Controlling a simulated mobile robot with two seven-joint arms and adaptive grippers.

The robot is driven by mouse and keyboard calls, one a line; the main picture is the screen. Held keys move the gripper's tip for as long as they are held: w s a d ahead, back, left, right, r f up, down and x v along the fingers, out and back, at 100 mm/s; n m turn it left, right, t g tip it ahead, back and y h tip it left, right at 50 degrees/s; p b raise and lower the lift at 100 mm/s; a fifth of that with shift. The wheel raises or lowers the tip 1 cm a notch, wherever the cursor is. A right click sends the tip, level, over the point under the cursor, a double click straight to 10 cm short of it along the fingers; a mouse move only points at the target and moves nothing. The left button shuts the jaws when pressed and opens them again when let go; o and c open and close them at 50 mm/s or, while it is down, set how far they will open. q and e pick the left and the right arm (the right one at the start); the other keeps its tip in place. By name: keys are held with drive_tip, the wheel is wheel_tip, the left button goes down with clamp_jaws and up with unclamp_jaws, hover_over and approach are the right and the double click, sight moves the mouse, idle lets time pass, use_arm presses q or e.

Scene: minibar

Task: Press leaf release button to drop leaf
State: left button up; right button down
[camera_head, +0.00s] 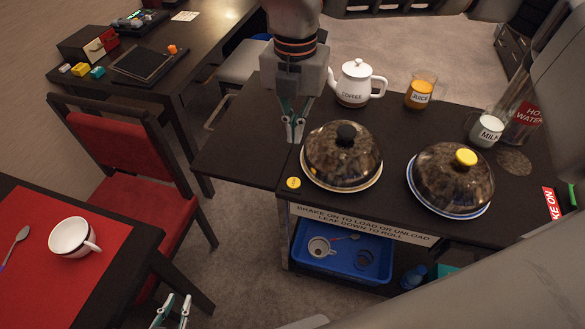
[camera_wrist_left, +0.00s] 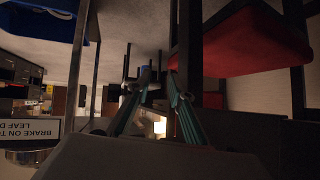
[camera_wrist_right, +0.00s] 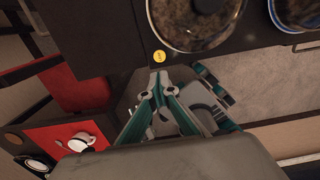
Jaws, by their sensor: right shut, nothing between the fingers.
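A small round yellow button (camera_head: 293,183) sits at the front left corner of the dark cart top, beside the speckled dome. It also shows in the right wrist view (camera_wrist_right: 159,56), just beyond the fingertips. The leaf (camera_head: 235,158) is a dark panel extending level from the cart's left side. My right gripper (camera_head: 294,138) points down over the cart's left part, behind the button in the head view. Its fingers are shut and empty, apart from the button. My left gripper (camera_head: 178,300) is low in front of the cart, open and empty.
Two dome-covered plates, one cover (camera_head: 342,155) with a black knob, the other (camera_head: 453,178) with a yellow knob, stand near the button. A coffee pot (camera_head: 354,84) and juice glass (camera_head: 421,92) stand behind. A red chair (camera_head: 120,142) is left of the leaf.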

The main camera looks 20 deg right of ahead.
sight(294, 182)
use_arm(q)
drive_tip(key=shift+w+a+f+b, duration=0.1)
drive_tip(key=shift+w+f+b, duration=0.15)
drive_tip(key=shift+b, duration=0.25)
use_arm(e)
wheel_tip(294, 182, down, 14)
drive_tip(key=shift+f, duration=0.1)
use_arm(q)
drive_tip(key=shift+r, duration=0.1)
